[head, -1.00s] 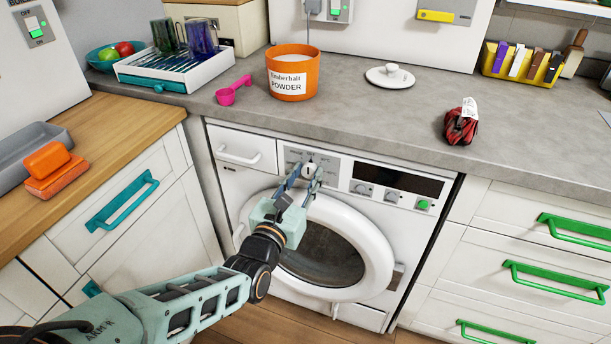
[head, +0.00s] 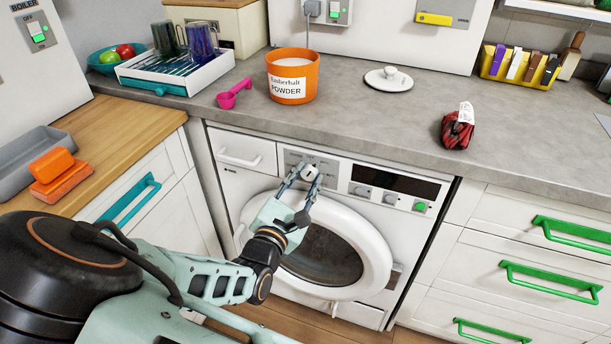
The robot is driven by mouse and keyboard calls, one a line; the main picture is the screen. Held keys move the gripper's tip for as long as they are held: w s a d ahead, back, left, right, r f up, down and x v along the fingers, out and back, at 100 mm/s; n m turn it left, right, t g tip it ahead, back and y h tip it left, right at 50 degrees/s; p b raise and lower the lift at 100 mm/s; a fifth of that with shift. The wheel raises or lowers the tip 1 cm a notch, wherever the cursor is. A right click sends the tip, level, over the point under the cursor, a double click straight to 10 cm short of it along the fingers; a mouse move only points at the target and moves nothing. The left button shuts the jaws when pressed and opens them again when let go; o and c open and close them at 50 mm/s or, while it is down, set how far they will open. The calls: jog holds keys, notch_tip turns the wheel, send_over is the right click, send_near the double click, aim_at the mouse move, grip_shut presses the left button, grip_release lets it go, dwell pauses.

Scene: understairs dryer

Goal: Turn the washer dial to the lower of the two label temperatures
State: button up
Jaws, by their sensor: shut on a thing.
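The white washer (head: 245,188) stands under the grey counter, with its round door (head: 376,240) below the control panel. The washer dial (head: 311,172) is a pale knob on the grey left part of the panel. My gripper (head: 309,174) is at the panel, with its two fingers shut on the dial from either side. The fingers cover part of the dial and its markings, and the temperature marks are too small to read. A red and black bundle (head: 458,130) with a white label (head: 466,110) lies on the counter; the label's print cannot be read.
An orange powder tub (head: 293,88), a pink scoop (head: 232,96) and a white lid (head: 388,78) stand on the counter above. Two smaller knobs (head: 362,191) and a green button (head: 420,207) sit right of the dial. Green drawer handles (head: 552,280) stick out at right.

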jog(key=m, duration=0.3)
jog(key=shift+d+f+b, duration=0.1)
jog(key=shift+f+b, duration=0.05)
jog(key=shift+b, duration=0.2)
jog(key=m+b, duration=0.2)
jog(key=m, duration=0.1)
jog(key=shift+f, duration=0.15)
jog(key=m+b, duration=0.4)
jog(key=shift+m+b, duration=1.1)
jog(key=shift+b, duration=0.05)
jog(key=shift+r, duration=0.2)
jog(key=o, duration=1.1)
jog(key=shift+f, duration=0.1)
